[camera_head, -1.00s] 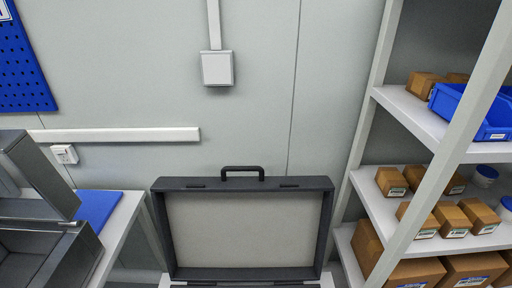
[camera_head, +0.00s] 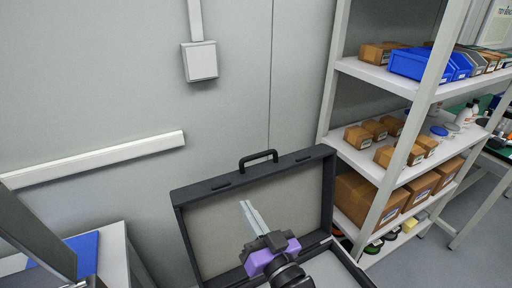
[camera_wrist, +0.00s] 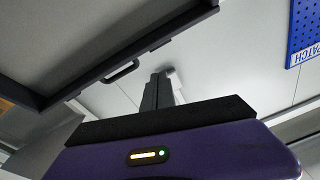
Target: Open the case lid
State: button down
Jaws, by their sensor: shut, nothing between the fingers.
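The case lid (camera_head: 208,240) stands upright, open, in the head view. It has a dark frame, a pale grey inner panel and a black handle (camera_head: 258,157) on its top edge. In the wrist view, the lid (camera_wrist: 100,30) fills the upper left, with its handle (camera_wrist: 122,72) at the edge. My gripper (camera_head: 247,208) is in front of the lid's inner face, fingers together and empty, pointing up toward the lid. It also shows in the wrist view (camera_wrist: 158,80). I cannot tell whether the fingertips touch the panel.
A shelf rack (camera_head: 372,72) with cardboard boxes (camera_head: 368,200) and blue bins (camera_head: 420,64) stands close on the right. The wall behind carries a white switch box (camera_head: 199,61).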

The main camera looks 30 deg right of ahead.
jog(key=w+a+r+g+y, duration=0.1)
jog(key=w, duration=0.4)
jog(key=w+a+r+n+g+y, duration=0.1)
jog(key=w, duration=0.5)
jog(key=w+a+r+n+g+y, duration=0.1)
jog(key=w, duration=0.4)
jog(key=shift+w+y, duration=0.3)
jog(key=shift+w, duration=0.1)
jog(key=w+d+r+n+g+b, duration=0.15)
jog(key=w+d+r+g, duration=0.25)
jog(key=w+r+g, duration=0.45)
jog(key=d+r+h, duration=0.3)
jog(key=d, duration=0.4)
jog(key=g+h+p, duration=0.1)
jog(key=g+p, duration=0.3)
send_over(257, 164)
jog(key=shift+m, duration=0.35)
jog(key=shift+f, duration=5.6)
